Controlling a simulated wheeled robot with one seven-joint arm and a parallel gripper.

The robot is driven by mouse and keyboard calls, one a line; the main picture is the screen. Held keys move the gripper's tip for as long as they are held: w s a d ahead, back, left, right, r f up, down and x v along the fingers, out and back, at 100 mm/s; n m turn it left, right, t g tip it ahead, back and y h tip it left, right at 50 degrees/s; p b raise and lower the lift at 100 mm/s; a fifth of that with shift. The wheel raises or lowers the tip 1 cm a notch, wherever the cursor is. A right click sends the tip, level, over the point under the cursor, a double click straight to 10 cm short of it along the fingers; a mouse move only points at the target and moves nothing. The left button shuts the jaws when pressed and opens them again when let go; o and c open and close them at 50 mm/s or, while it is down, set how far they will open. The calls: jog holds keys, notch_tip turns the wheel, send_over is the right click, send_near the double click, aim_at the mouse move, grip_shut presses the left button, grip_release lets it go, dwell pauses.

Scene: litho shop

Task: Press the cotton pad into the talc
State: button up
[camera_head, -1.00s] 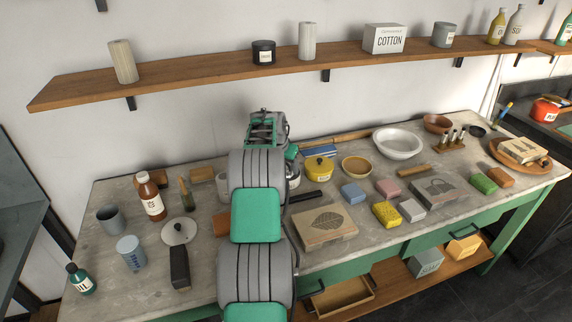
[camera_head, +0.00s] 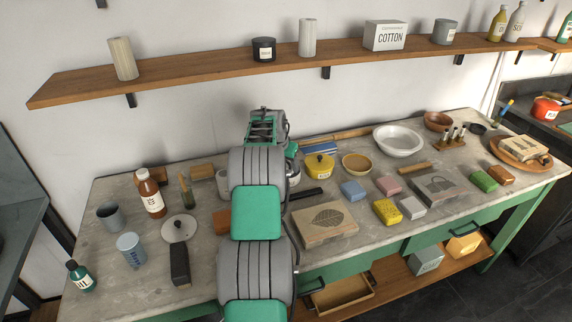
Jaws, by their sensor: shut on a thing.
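My arm rises through the middle of the view and blocks part of the bench behind it. A green and grey part of its far end (camera_head: 292,150) shows just right of the arm, but the fingers are hidden. No cotton pad can be made out. I cannot tell which vessel holds talc. A small tan bowl (camera_head: 356,164) and a yellow lidded pot (camera_head: 319,167) stand just right of my arm. A white box marked COTTON (camera_head: 385,35) stands on the wall shelf.
The stone-topped bench (camera_head: 100,274) is crowded. A brown bottle (camera_head: 150,193), a grey cup (camera_head: 110,216) and a blue-white cup (camera_head: 131,250) stand left. A leaf-carved block (camera_head: 324,224), several small coloured blocks and a white bowl (camera_head: 398,141) lie right.

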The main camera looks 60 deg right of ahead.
aim_at(286, 166)
jog(key=shift+f, duration=0.35)
dwell(0.6)
jog(key=shift+r, duration=0.1)
jog(key=shift+r+p, duration=1.75)
jog(key=shift+r, duration=1.7)
